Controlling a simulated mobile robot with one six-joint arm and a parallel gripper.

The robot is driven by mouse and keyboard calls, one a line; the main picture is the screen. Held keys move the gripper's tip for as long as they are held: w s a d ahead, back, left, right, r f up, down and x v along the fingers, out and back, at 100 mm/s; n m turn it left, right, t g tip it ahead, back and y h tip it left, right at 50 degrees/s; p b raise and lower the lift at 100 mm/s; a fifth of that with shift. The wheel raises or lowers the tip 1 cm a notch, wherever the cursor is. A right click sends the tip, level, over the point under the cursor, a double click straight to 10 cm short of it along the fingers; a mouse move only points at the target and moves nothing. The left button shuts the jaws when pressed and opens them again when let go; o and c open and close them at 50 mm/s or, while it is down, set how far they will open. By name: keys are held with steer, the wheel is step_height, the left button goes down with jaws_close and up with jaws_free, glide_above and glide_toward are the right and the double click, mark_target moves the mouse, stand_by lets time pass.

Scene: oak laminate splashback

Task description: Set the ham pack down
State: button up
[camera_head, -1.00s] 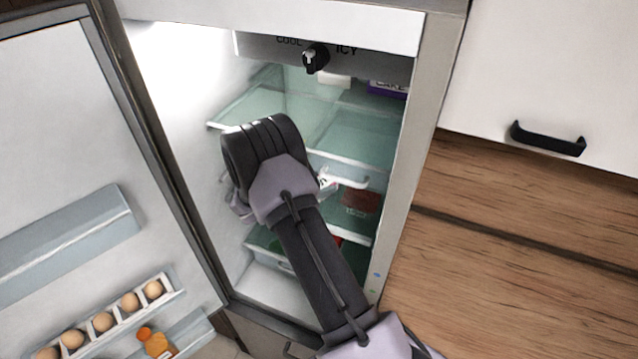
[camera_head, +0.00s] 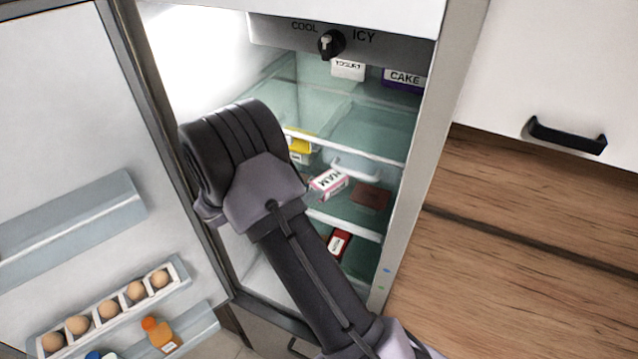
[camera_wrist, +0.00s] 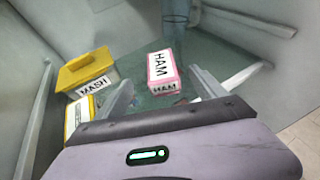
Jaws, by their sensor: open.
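The ham pack (camera_head: 329,182), a small white and pink box, lies on the glass shelf inside the open fridge. It also shows in the wrist view (camera_wrist: 162,74), just beyond my fingertips, with clear glass shelf around it. My gripper (camera_wrist: 160,82) is open, with its two fingers spread apart and nothing held between them. In the head view my arm hides the gripper.
A yellow MASH tub (camera_wrist: 86,72) sits left of the ham pack, with another yellow-and-white pack (camera_wrist: 75,115) nearer. Reddish slab (camera_head: 369,197) lies right of the ham. Yogurt (camera_head: 348,69) and cake (camera_head: 404,80) stand above. The open door (camera_head: 75,130) flanks my arm.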

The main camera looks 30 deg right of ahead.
steer(key=s+a+r+m+g+y, duration=0.1)
steer(key=s+a+r+m+y, duration=0.2)
steer(key=s+r+m, duration=0.35)
steer(key=s+a+r+m+g+y, duration=0.1)
steer(key=s+a+r+m+y, duration=0.2)
steer(key=s+r+m, duration=0.35)
steer(key=s+a+r+m+t+y, duration=0.3)
steer(key=s+a+m+y, duration=0.1)
steer(key=s+a, duration=0.3)
steer(key=s+a+r+m+t+y, duration=0.3)
steer(key=s+a+m+y, duration=0.2)
steer(key=s+a+m, duration=0.2)
steer(key=shift+s+a, duration=0.15)
steer(key=shift+a, duration=0.7)
steer(key=shift+f, duration=0.15)
